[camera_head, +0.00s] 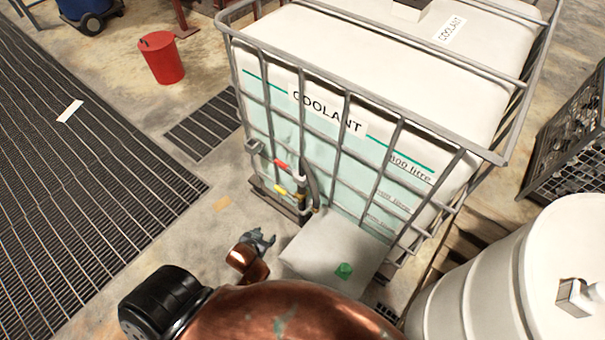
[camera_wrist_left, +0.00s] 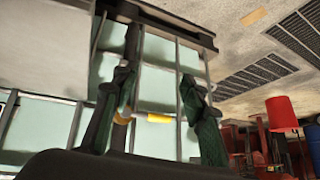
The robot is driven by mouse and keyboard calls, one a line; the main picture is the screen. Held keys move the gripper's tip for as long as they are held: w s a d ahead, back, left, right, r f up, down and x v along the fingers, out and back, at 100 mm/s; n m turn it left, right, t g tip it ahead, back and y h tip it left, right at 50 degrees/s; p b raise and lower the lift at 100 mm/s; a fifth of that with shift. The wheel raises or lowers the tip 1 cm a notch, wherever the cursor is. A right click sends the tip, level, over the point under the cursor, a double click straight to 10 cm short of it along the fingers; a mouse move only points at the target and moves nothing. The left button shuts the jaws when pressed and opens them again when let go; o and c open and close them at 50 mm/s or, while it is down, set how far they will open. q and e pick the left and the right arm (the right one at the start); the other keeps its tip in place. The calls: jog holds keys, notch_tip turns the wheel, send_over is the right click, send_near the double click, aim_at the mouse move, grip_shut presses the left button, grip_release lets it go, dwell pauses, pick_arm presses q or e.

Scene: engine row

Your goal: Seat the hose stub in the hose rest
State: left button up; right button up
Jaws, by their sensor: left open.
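My left gripper (camera_head: 259,240) is open in the head view, low in front of the coolant tank and left of a pale box. In the left wrist view the two dark fingers (camera_wrist_left: 155,105) stand wide apart. A yellow-banded piece (camera_wrist_left: 158,118) shows between them, with a dark upright part (camera_wrist_left: 131,65) behind. I cannot tell how near it is; nothing is clearly gripped. A dark curved hose (camera_head: 313,186) hangs at the tank's front, beside a red handle (camera_head: 281,165) and a yellow handle (camera_head: 281,190). I cannot tell for sure which parts are the hose stub and hose rest. My right gripper is not seen.
The caged coolant tank (camera_head: 330,126) fills the middle. A pale box top (camera_head: 318,252) with a green cap-like piece (camera_head: 344,270) stands before it. A white drum (camera_head: 480,280) is at right, a red bucket (camera_head: 161,58) at upper left. The floor grating (camera_head: 90,190) at left is mostly clear.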

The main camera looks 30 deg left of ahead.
pick_arm(q)
jog(key=w+a+r+n+t+y, duration=0.15)
jog(key=w+r+t, duration=0.45)
jog(key=w+r, duration=0.6)
jog(key=m+t+h, duration=0.1)
jog(key=t+h, duration=0.1)
jog(key=t, duration=0.2)
send_near(300, 169)
jog(key=w+a, duration=0.2)
jog(key=w, duration=0.2)
jog(key=w+b, duration=0.1)
jog(key=shift+w+d+r+t, duration=0.3)
jog(key=shift+d+r, duration=0.05)
jog(key=w, duration=0.2)
jog(key=w+b, duration=0.1)
jog(key=w+f, duration=0.1)
jog(key=w, duration=0.1)
jog(key=shift+w, duration=0.3)
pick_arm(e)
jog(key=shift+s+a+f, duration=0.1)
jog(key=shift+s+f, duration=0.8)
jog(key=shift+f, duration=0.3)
pick_arm(q)
jog(key=c, duration=0.8)
grip_shut()
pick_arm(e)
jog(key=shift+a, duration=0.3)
